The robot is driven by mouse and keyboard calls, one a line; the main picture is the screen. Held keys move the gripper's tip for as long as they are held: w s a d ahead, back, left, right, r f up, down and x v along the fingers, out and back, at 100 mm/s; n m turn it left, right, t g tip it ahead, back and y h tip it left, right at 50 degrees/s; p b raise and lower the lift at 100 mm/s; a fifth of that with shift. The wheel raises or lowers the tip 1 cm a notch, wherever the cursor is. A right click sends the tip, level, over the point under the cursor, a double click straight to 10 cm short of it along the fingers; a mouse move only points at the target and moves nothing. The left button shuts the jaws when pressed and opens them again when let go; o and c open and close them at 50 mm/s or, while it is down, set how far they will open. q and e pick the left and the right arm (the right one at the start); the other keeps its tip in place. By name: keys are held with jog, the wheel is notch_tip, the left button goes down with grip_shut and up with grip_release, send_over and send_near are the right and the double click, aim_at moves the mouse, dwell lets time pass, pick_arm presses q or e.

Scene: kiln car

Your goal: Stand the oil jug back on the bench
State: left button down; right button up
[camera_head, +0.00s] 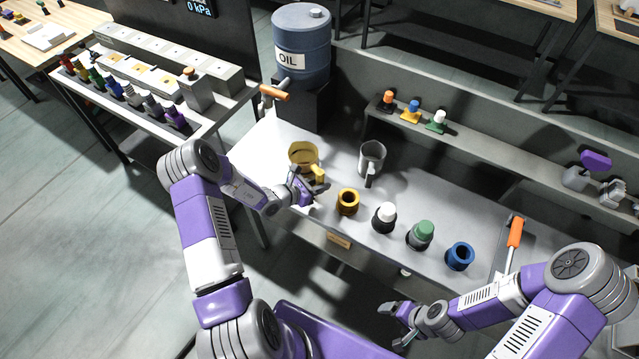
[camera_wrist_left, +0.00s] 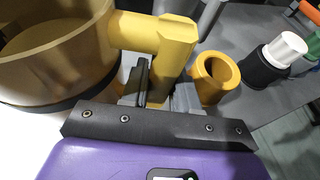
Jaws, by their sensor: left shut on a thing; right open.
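A yellow jug (camera_head: 303,153) with a dark band round its base is at the left part of the grey bench (camera_head: 330,225), near the front edge. It looks upright; I cannot tell whether its base touches the bench. My left gripper (camera_head: 314,184) is shut on the jug's handle, which shows between the fingers in the left wrist view (camera_wrist_left: 172,68). A grey jug (camera_head: 371,160) stands upright on the bench to the right of the yellow one. My right gripper (camera_head: 391,326) is open and empty, in front of the bench.
A blue oil drum (camera_head: 302,45) with a tap (camera_head: 275,95) stands on a dark block behind. A brass-coloured ring (camera_head: 348,202), a white-topped piece (camera_head: 384,217), a green-topped piece (camera_head: 421,235) and a blue piece (camera_head: 460,256) line the bench's front. An orange-handled tool (camera_head: 514,235) lies right.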

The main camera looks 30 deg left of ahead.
pick_arm(q)
jog(key=shift+f+b, duration=0.4)
jog(key=shift+f, duration=0.05)
dwell(0.3)
jog(key=c, duration=0.8)
grip_release()
jog(key=shift+s, duration=0.1)
jog(key=shift+p+v, duration=1.8)
jog(key=shift+v, duration=2.15)
jog(key=shift+r, duration=0.1)
jog(key=shift+a, duration=0.1)
